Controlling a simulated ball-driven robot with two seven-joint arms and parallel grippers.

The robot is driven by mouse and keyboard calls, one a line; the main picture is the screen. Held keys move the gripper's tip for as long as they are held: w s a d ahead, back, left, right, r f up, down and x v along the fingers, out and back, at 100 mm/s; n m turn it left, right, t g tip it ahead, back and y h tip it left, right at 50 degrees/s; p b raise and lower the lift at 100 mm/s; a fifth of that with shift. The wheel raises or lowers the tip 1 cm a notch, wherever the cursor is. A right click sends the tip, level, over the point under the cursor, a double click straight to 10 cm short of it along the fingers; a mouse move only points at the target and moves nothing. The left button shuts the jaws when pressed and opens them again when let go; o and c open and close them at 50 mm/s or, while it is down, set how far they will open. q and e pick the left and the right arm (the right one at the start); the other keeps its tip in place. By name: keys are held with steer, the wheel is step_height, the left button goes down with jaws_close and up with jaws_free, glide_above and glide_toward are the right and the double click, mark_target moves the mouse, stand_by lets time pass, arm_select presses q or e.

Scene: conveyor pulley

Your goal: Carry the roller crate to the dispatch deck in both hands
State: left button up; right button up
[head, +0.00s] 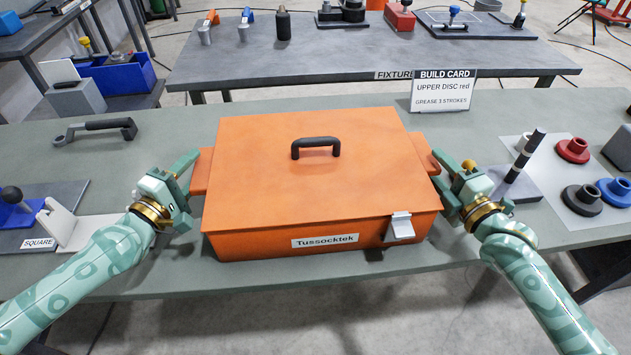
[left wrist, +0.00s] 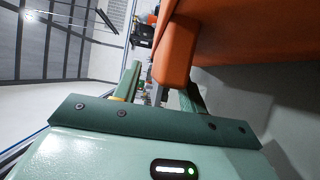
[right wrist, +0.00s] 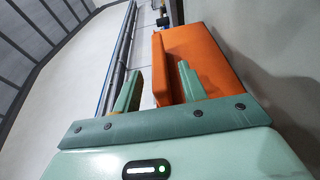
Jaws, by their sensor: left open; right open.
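The orange crate (head: 315,185), labelled Tussocktek, sits on the grey-green bench with its lid closed. It has a black top handle, a front latch and an orange grip block on each side. My left gripper (head: 190,187) is open at the left grip block (head: 200,172); in the left wrist view that block (left wrist: 177,55) shows between the fingers. My right gripper (head: 441,184) is open at the right side; in the right wrist view an orange block (right wrist: 162,65) shows between the fingers. Contact is not clear. I cannot identify the dispatch deck; the crate's contents are hidden.
A dark table (head: 360,62) with tools and a FIXTURE label stands behind the bench. A BUILD CARD (head: 443,92) stands at the bench's back edge. A black-handled tool (head: 95,129) lies left; red and dark discs (head: 582,198) lie right. A blue bin (head: 118,75) stands back left.

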arm_select(q)
steer(key=shift+x, duration=0.9)
arm_select(e)
steer(key=shift+x, duration=0.9)
arm_select(q)
jaws_close()
arm_select(e)
jaws_close()
arm_select(q)
steer(key=shift+f, duration=0.1)
arm_select(e)
steer(key=shift+f, duration=0.1)
